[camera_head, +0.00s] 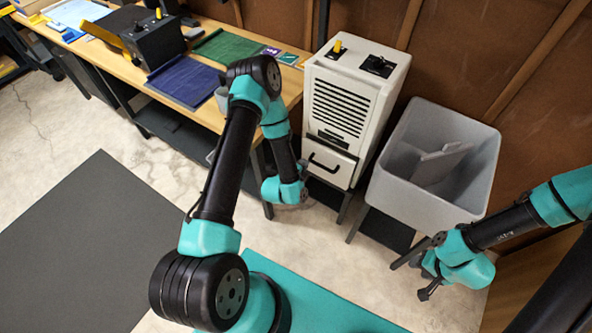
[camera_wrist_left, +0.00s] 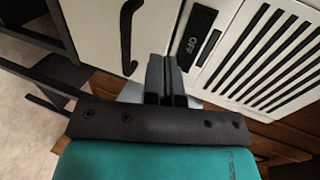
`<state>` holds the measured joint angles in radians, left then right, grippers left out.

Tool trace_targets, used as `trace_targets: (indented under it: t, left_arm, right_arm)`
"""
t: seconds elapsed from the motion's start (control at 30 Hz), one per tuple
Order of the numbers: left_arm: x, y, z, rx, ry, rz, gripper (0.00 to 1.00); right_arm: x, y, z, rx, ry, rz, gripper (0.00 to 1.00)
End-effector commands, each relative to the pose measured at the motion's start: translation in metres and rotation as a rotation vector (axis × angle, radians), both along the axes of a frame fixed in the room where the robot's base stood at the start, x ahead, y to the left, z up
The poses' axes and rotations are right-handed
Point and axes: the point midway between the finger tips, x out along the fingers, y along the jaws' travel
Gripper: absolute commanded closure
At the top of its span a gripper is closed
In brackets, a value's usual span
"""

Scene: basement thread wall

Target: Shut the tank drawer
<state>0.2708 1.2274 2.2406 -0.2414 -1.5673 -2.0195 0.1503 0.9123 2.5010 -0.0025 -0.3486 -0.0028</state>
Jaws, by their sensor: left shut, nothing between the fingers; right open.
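The tank drawer (camera_head: 333,172) is the pale front with a black handle low on the white dehumidifier-like cabinet (camera_head: 375,95). Its front seems to stand slightly out from the cabinet, but I cannot tell how far. In the left wrist view, the drawer front (camera_wrist_left: 92,25) and its dark handle lie just beyond the fingers, on the left. My left gripper (camera_wrist_left: 165,62) is shut and empty, close to the seam between drawer and cabinet; touching or apart is unclear. In the head view it is partly hidden beside the drawer's left side. My right gripper (camera_head: 408,278) is open and empty, below the grey bin.
A grey open bin (camera_head: 405,195) holding a pale panel stands right of the cabinet. A wooden workbench (camera_head: 215,35) with mats and a black box (camera_head: 155,45) is at left. A dark floor mat (camera_head: 75,250) lies in front. A small dark label strip (camera_wrist_left: 190,38) reads OFF.

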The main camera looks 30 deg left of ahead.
Motion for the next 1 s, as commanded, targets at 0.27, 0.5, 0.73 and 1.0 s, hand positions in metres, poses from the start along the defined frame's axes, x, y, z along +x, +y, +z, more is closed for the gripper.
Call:
trace_targets:
  t: [0.27, 0.5, 0.73, 1.0]
  left_arm:
    - [-0.039, 0.004, 0.012, 0.000, 0.001, 0.000, 1.00]
    - [-0.045, 0.005, 0.015, 0.000, -0.002, 0.000, 1.00]
    - [-0.045, 0.004, 0.014, 0.000, -0.002, 0.000, 0.91]
    - [-0.068, -0.012, -0.013, -0.003, -0.039, -0.007, 0.66]
  right_arm:
    - [0.000, 0.000, 0.000, 0.000, 0.000, 0.000, 0.56]
    - [0.000, 0.000, 0.000, 0.000, 0.000, 0.000, 0.56]
    - [0.000, 0.000, 0.000, 0.000, 0.000, 0.000, 0.56]
    - [0.000, 0.000, 0.000, 0.000, 0.000, 0.000, 0.56]
